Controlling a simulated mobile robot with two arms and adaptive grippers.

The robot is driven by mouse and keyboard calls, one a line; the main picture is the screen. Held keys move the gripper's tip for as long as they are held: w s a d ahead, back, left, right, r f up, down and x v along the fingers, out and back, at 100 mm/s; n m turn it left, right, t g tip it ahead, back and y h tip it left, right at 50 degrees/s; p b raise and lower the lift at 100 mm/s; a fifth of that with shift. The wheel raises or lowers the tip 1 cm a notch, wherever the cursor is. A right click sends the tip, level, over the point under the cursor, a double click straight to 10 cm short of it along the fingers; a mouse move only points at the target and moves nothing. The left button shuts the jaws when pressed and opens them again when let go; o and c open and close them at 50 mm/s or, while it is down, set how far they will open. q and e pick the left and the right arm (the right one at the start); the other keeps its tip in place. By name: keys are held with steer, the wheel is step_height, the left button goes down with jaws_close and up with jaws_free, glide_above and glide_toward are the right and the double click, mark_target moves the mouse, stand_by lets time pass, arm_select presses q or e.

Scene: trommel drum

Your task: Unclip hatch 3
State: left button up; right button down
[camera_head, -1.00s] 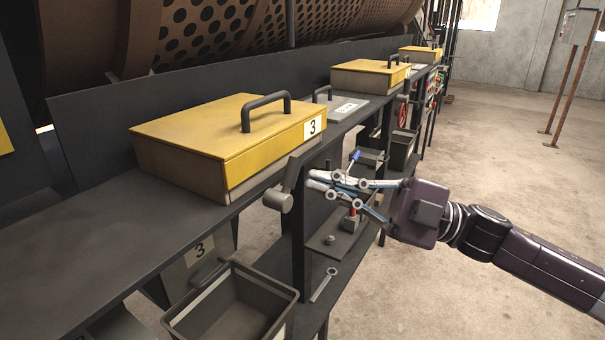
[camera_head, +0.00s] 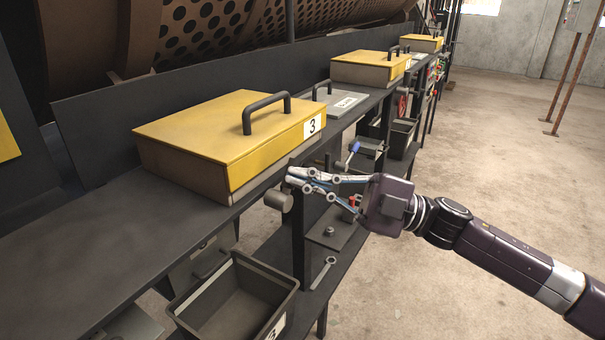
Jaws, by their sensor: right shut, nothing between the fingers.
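Hatch 3 is a yellow-lidded box (camera_head: 225,130) with a dark handle (camera_head: 266,104) and a white label "3" (camera_head: 312,126) on its front end. Its lid lies closed. A grey clip-like lever with a round end (camera_head: 278,200) sits at the shelf edge just below the box's front corner. My right gripper (camera_head: 291,179) comes in from the right, with its fingers shut and empty. Its fingertips are right beside the upper part of this lever and partly cover it; I cannot tell if they touch. My left gripper is not in view.
A dark open bin (camera_head: 240,300) stands below the shelf. More yellow boxes (camera_head: 370,68) stand farther along the shelf. The concrete floor (camera_head: 500,200) at right is free.

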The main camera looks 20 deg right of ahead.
steer(key=shift+w+d+f+m+t, duration=0.1)
steer(key=shift+m+t, duration=0.15)
steer(key=shift+m, duration=0.2)
steer(key=shift+w+d+f+m+t, duration=0.1)
steer(key=shift+m+t, duration=0.15)
steer(key=shift+m, duration=0.2)
steer(key=shift+w+d+f+m+t+h+p, duration=0.3)
steer(key=shift+f+m+t+h+p, duration=0.35)
steer(key=shift+m+t, duration=1.4)
steer(key=shift+w+d+f+m+t+h+p, duration=0.2)
steer(key=shift+d+f+m+t+h+p, duration=0.5)
steer(key=shift+m, duration=2.4)
steer(key=shift+w+f+m+t+h+p, duration=0.25)
steer(key=shift+m+t+h, duration=0.7)
steer(key=shift+m+t, duration=1.2)
steer(key=shift+m+g, duration=0.4)
steer(key=shift+m, duration=0.1)
steer(key=shift+r, duration=0.1)
